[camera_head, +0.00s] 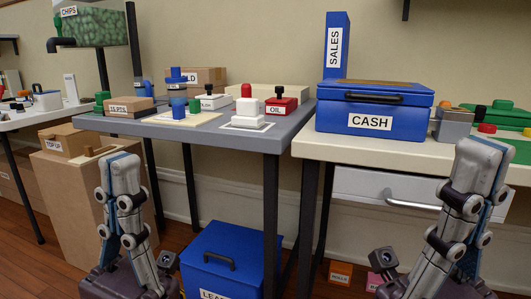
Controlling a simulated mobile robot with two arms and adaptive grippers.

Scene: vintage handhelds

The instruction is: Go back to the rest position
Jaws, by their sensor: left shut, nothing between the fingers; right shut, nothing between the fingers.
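My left gripper (122,168) is at the lower left, fingers pointing up and shut, with nothing seen between them. It shows in front of the brown cartons at the left end of the grey table (222,136). My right gripper (482,158) is at the lower right, fingers also up, shut and empty. It shows in front of the drawer and front edge of the cream counter (380,152). Both grippers appear nearer to me than the furniture. My arms below them are mostly cut off by the bottom edge.
A blue CASH box (370,122) and a SALES binder (337,45) stand on the counter. Small labelled blocks and a red OIL box (281,105) are on the grey table. A blue lidded bin (225,255) is on the floor between my grippers. A white table (40,118) stands left.

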